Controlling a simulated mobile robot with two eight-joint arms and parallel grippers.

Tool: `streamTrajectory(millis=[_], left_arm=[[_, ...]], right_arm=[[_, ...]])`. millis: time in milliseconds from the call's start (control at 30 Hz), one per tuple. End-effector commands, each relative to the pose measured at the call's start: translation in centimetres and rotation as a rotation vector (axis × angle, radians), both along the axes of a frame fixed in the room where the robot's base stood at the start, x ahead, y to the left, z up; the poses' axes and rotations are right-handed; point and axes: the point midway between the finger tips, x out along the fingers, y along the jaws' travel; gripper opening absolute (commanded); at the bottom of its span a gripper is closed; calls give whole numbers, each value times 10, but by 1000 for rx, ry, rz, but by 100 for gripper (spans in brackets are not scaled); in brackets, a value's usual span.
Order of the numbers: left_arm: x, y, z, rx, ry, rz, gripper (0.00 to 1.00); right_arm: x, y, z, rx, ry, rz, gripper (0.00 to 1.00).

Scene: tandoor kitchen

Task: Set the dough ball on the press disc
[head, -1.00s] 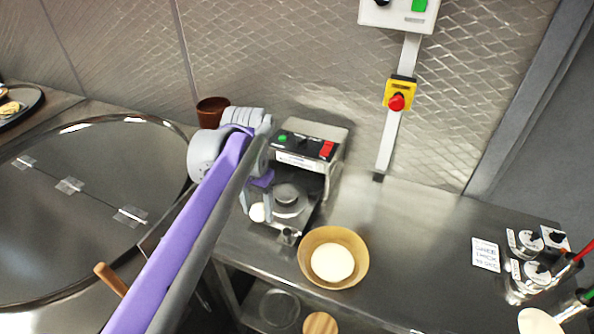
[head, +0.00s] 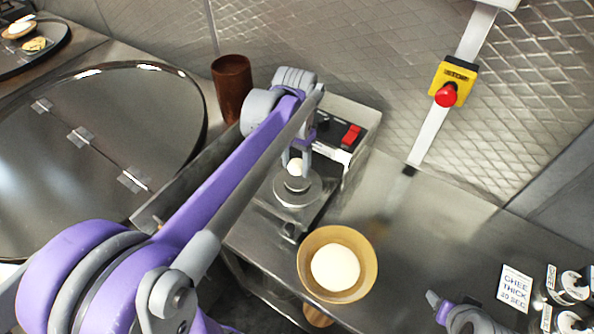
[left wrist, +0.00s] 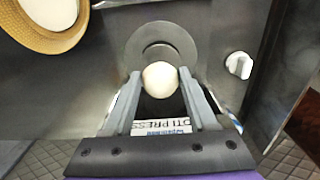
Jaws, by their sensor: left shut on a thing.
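The pale dough ball (head: 295,167) is between the fingertips of my left gripper (head: 298,166), which is shut on it. It also shows in the left wrist view (left wrist: 160,79), with a finger on each side. The round metal press disc (head: 291,190) is on the press below the ball. In the left wrist view the ball overlaps the near edge of the disc (left wrist: 160,36). The gap between ball and disc is hard to judge. Part of my right gripper (head: 448,312) shows at the lower right; its jaws are unclear.
The press housing (head: 357,116) with a red switch stands behind the disc. A wooden bowl (head: 371,272) with white dough is in front. A brown cup (head: 232,88) stands behind left. A large round lid (head: 100,150) is left.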

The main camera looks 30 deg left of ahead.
Motion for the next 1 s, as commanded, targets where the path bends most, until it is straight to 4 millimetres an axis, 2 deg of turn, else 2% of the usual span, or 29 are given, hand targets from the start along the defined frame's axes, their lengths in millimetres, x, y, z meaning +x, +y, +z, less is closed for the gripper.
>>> streamTrajectory(millis=[200,300,700,733,867,900,1000], left_arm=[[1,0,-31,0,-1,0,40],[1,0,-39,0,-1,0,40],[0,0,-44,0,0,0,40],[1,0,-44,0,0,0,62],[1,0,-43,0,-1,0,85],[1,0,-43,0,-1,0,88],[1,0,-43,0,-1,0,88]], right_arm=[[0,0,-1,0,1,0,62],[0,0,-1,0,1,0,62],[-2,0,-5,0,5,0,62],[-2,0,-5,0,4,0,62],[-2,0,-4,0,4,0,62],[-2,0,-4,0,4,0,62],[-2,0,-4,0,4,0,62]])
